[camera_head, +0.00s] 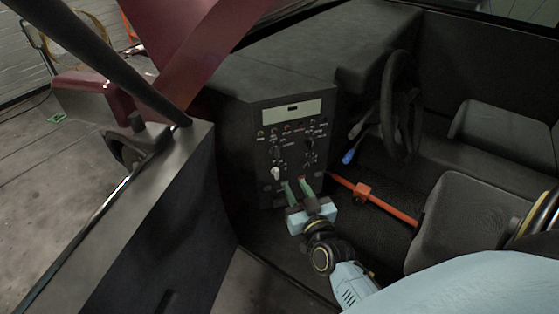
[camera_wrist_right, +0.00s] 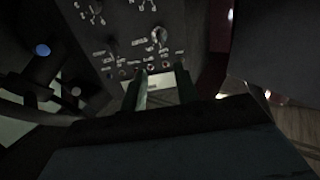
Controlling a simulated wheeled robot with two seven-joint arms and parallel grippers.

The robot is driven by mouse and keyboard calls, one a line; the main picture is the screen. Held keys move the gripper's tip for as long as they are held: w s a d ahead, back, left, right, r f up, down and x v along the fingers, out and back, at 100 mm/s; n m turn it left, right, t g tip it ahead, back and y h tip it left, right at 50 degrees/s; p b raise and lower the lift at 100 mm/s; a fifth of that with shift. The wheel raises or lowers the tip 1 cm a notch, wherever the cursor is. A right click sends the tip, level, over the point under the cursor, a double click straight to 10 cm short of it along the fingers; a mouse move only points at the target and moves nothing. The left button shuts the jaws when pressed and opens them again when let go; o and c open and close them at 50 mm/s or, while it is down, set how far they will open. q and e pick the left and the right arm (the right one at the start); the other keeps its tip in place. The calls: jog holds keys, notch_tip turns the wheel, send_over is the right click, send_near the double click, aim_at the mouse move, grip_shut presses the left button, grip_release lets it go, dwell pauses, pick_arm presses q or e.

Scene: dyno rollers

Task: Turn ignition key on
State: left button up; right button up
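The dashboard control panel (camera_head: 258,172) carries several knobs, switches and small buttons below a pale display strip (camera_head: 291,111). I cannot tell for sure which small part is the ignition key. A pale knob (camera_head: 276,173) sticks out low on the panel's left side. My right gripper (camera_head: 295,183) is in front of the panel's lower part, its green fingers apart and pointing at it. In the right wrist view the panel appears upside down, and the fingers (camera_wrist_right: 163,80) have a clear gap with nothing held. My left gripper is out of view.
The steering wheel (camera_head: 394,105) and a blue-tipped lever (camera_head: 348,156) are right of the panel. An orange-red bar (camera_head: 385,204) crosses the footwell beside my right gripper. The open door (camera_head: 150,225) stands at left, and seats (camera_head: 465,215) are at right.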

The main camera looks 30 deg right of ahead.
aim_at(279, 157)
jog(key=b+x, duration=0.1)
jog(key=x, duration=1.2)
jog(key=shift+w+b, duration=0.1)
jog(key=shift+b, duration=0.25)
grip_shut()
